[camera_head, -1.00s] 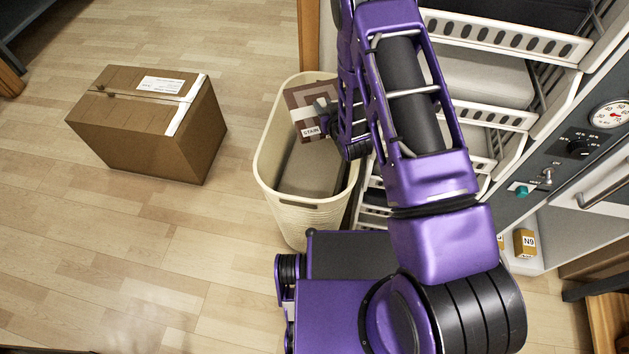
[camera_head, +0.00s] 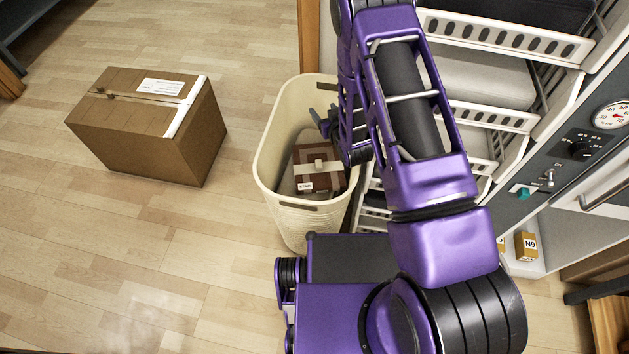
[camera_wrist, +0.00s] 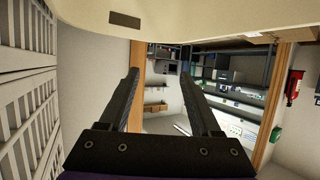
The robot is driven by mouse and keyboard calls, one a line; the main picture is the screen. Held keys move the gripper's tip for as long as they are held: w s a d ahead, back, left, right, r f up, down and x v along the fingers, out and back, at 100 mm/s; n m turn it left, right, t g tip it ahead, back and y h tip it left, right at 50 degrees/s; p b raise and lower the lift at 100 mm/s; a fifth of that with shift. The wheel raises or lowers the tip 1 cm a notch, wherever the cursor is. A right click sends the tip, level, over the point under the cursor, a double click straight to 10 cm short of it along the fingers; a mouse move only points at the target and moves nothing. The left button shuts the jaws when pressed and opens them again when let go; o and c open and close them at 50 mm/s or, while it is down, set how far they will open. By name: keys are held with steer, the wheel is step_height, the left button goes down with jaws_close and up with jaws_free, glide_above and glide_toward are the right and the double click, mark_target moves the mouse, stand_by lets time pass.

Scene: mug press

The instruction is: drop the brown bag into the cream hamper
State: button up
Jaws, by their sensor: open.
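The brown bag (camera_head: 318,167) is a boxy brown packet with pale bands and a small label. It lies inside the cream hamper (camera_head: 276,143), low down in the opening, apart from my gripper. The hamper stands on the floor left of the rack, and its rim also crosses the top of the wrist view (camera_wrist: 190,18). My gripper (camera_head: 325,119) is at the hamper's mouth, above and behind the bag, partly hidden by my arm. In the wrist view my gripper (camera_wrist: 160,88) shows two dark fingers spread apart with nothing between them.
A large cardboard box (camera_head: 150,125) sits on the floor to the left. A rack of white slatted drawers (camera_head: 500,38) and a grey panel with a gauge (camera_head: 611,115) stand close on the right. The wooden floor between box and hamper is clear.

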steer(key=p+v, duration=0.1)
steer(key=v, duration=1.6)
steer(key=shift+a+r, duration=0.1)
